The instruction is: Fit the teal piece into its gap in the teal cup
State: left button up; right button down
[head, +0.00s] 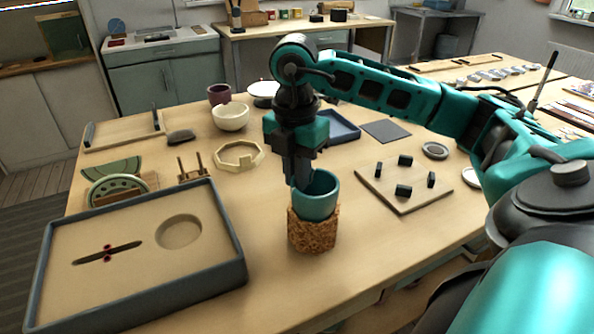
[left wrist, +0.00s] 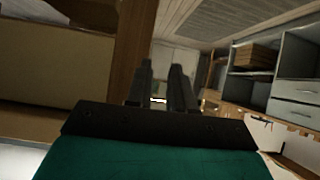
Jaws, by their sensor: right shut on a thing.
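The teal cup (head: 318,205) stands upright in a cork ring (head: 313,235) near the middle of the table in the head view. My right gripper (head: 299,184) points down at the cup's left rim, its fingertips shut on the teal piece. The piece is mostly hidden by the fingers and blends with the cup, so I cannot tell whether it sits in the gap. The gap itself does not show clearly. My left gripper shows in the left wrist view (left wrist: 162,88), open and empty, away from the table; it is not in the head view.
A grey-rimmed tray (head: 142,287) with a dark tool lies at front left. A board (head: 405,195) with several black blocks is right of the cup. A cream octagonal frame (head: 238,155), a white bowl (head: 230,118) and a blue tray (head: 341,128) lie behind.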

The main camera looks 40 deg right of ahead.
dwell(0.3)
jog(key=c, duration=1.1)
grip_release()
jog(key=o, duration=0.4)
jog(key=shift+o, duration=0.4)
jog(key=shift+r, duration=0.15)
jog(key=shift+r+p, duration=2.65)
jog(key=shift+r, duration=0.2)
